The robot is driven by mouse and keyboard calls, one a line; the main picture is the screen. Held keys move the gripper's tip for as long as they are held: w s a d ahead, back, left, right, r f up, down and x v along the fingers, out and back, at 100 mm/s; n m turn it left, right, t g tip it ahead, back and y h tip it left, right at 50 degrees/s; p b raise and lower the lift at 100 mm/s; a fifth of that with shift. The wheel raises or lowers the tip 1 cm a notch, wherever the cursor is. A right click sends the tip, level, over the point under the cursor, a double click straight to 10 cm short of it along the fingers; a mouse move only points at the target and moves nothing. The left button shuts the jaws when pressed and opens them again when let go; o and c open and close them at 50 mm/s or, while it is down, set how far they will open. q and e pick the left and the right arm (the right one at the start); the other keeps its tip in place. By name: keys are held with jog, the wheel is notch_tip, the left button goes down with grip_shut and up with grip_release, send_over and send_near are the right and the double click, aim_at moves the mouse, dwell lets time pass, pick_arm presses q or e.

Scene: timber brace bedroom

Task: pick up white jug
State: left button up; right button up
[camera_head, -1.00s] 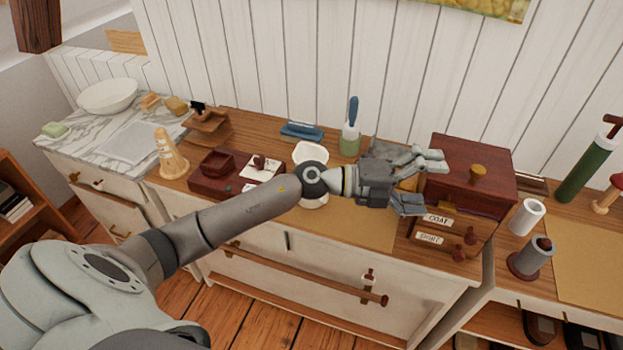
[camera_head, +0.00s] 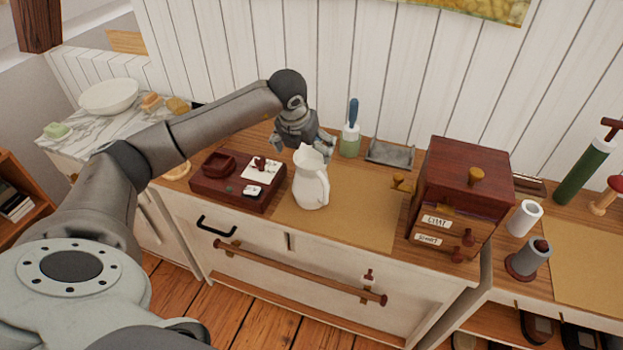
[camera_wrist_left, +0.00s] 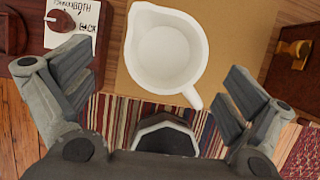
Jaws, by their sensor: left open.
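The white jug (camera_head: 311,186) stands upright on the tan mat of the wooden dresser top in the head view. In the left wrist view the white jug (camera_wrist_left: 165,50) is seen from above into its open, empty-looking mouth, with its handle pointing to the lower right. My left gripper (camera_head: 303,143) is open and empty, pointing down just behind and above the jug. In the wrist view the jug's rim lies between and slightly beyond the spread fingers of my left gripper (camera_wrist_left: 150,75), with no visible contact. My right gripper is not in view.
A dark red tray (camera_head: 218,192) with small items and cards sits left of the jug. A dark wooden box with drawers (camera_head: 468,175) stands to the right. A green bottle with a blue handle (camera_head: 350,140) is behind. The mat (camera_head: 365,205) right of the jug is clear.

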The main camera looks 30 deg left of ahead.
aim_at(310, 158)
pick_arm(q)
jog(key=shift+w+f, duration=0.15)
jog(key=shift+f, duration=0.2)
jog(key=x, duration=0.1)
jog(key=p+x, duration=0.1)
jog(key=x, duration=0.1)
jog(key=p+x, duration=0.1)
jog(key=shift+w+d+f, duration=0.2)
jog(key=shift+d+f, duration=0.05)
jog(key=shift+f, duration=0.15)
jog(key=shift+w+f, duration=0.1)
jog(key=shift+f, duration=0.2)
jog(key=shift+c, duration=0.3)
jog(key=c, duration=1.9)
jog(key=shift+r, duration=0.15)
jog(key=shift+c, duration=0.4)
